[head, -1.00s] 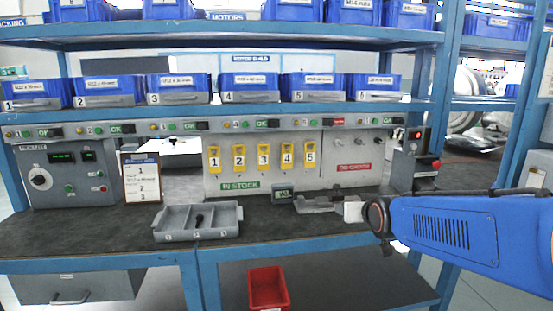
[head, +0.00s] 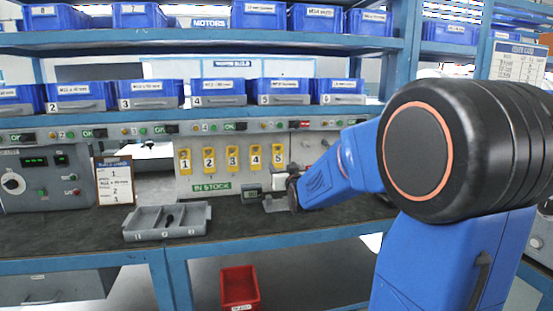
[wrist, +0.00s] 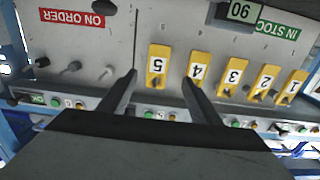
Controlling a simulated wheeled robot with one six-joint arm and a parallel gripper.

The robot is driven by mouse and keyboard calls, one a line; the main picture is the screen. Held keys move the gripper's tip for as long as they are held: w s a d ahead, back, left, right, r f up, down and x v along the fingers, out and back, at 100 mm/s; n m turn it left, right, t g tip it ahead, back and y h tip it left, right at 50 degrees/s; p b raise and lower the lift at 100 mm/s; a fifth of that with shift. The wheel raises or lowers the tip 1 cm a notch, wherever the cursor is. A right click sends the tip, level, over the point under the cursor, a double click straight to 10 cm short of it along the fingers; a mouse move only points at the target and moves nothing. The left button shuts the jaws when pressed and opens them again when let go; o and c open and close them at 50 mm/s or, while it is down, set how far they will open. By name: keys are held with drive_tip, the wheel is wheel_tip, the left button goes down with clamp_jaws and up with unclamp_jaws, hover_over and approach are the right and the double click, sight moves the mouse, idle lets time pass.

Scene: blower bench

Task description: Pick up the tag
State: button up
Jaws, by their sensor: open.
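Several yellow numbered tags hang in a row on the light panel above the IN STOCK label: tag 1 (head: 184,161), tag 2 (head: 209,160), tag 3 (head: 233,158), tag 4 (head: 256,159) and tag 5 (head: 278,157). The wrist view shows them upside down. There my gripper (wrist: 158,80) is open and empty, with tag 5 (wrist: 158,58) appearing between its fingertips. Tag 4 (wrist: 199,66) is just right of the right fingertip, partly covered by it. Whether the fingers touch the panel cannot be told. In the head view my arm reaches in from the right.
A grey divided tray (head: 167,232) lies on the bench, with a dark item in it. A board with a written list (head: 115,181) stands to its left. Blue bins (head: 219,91) line the shelf above. A red bin (head: 239,287) is below. The ON ORDER area (wrist: 71,18) has bare pegs.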

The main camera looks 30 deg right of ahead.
sight(278, 158)
drive_tip(key=x, duration=1.1)
drive_tip(key=shift+w+d+r, duration=0.1)
drive_tip(key=shift+w+d, duration=0.1)
drive_tip(key=shift+d, duration=0.15)
drive_tip(key=c, duration=1.1)
